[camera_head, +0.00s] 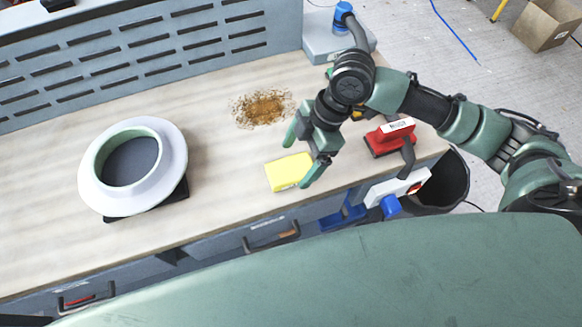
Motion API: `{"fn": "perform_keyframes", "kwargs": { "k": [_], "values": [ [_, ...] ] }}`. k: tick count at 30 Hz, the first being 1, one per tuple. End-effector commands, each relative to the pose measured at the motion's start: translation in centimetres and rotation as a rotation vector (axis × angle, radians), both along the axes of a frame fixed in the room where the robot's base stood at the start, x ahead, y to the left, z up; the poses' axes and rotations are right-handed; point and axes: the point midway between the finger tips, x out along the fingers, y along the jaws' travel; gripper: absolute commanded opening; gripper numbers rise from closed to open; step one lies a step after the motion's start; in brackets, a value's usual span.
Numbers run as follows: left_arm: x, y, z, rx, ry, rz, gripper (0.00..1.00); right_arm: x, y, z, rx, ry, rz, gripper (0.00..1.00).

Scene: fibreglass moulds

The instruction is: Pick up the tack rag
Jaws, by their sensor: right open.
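A flat yellow cloth-like piece, which looks like the tack rag (286,173), lies on the wooden workbench top near its front edge. My right gripper (303,153) is over its right and far side, with its two green fingers spread apart. One fingertip overlaps the rag's right edge in the picture; I cannot tell whether it touches. My left gripper is not in view.
A white ring-shaped mould (168,170) sits on the bench at left. A brown dusty patch (262,107) lies behind the rag. A red tool (392,138) stands to the right. A slotted panel (150,52) closes the back. Bench between mould and rag is clear.

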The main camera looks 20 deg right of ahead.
Motion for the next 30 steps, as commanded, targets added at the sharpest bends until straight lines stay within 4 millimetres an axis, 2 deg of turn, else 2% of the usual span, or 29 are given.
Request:
{"fn": "perform_keyframes", "kwargs": {
  "k": [1, 6, 13, 14, 18, 21, 30],
  "values": [
    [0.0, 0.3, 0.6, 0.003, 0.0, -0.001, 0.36, -0.1, 0.5, -0.5, 0.001, 0.004, 0.001, 0.89],
    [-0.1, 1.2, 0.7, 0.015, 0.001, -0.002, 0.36, -0.1, 1.1, -2.3, 0.001, 0.001, 0.001, 0.89],
    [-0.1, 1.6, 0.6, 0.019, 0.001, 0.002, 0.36, 0.0, 1.1, -2.6, -0.001, -0.001, 0.001, 0.89],
    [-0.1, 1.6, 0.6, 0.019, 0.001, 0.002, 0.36, 0.0, 1.1, -2.6, 0.0, -0.001, 0.001, 0.86],
    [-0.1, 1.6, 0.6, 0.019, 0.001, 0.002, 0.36, 0.0, 1.1, -2.6, -0.001, -0.001, 0.001, 0.47],
    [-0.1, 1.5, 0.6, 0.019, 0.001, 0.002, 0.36, 0.0, 1.1, -2.6, -0.001, -0.001, 0.001, 0.24],
    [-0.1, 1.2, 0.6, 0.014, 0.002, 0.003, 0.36, 0.0, 1.1, -2.3, 0.0, -0.003, 0.001, 0.24]
  ]
}}
